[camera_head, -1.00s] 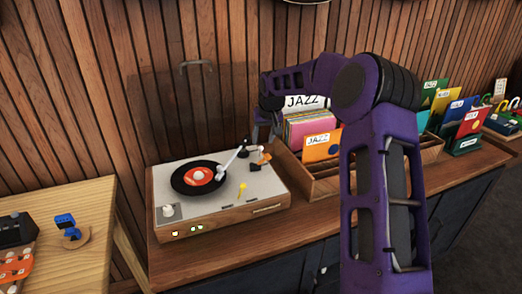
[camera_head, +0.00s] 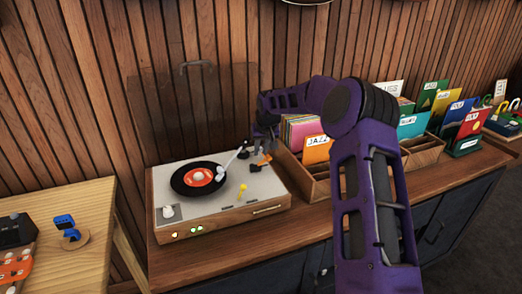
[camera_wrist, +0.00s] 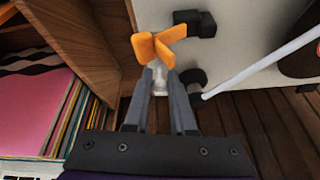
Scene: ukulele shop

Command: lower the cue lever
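The turntable (camera_head: 225,211) stands on the wooden cabinet, with a black record (camera_head: 199,179) on it. Its pale tonearm (camera_head: 233,160) reaches over the record; the arm's tube also shows in the wrist view (camera_wrist: 262,66). An orange, paddle-shaped lever (camera_head: 264,160) is at the deck's back right corner, and it shows close up in the wrist view (camera_wrist: 155,45). A small yellow lever (camera_head: 242,190) stands at the deck's front right. My gripper (camera_wrist: 160,72) is open, its grey fingertips just beside the orange lever. A pale post shows between the fingers. I cannot tell whether they touch it.
A wooden record crate (camera_head: 315,184) with sleeves stands close to the right of the turntable, and its wall shows beside my gripper in the wrist view (camera_wrist: 110,45). A clear raised lid with a handle (camera_head: 196,64) is behind the deck. A light wood table (camera_head: 88,200) is at left.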

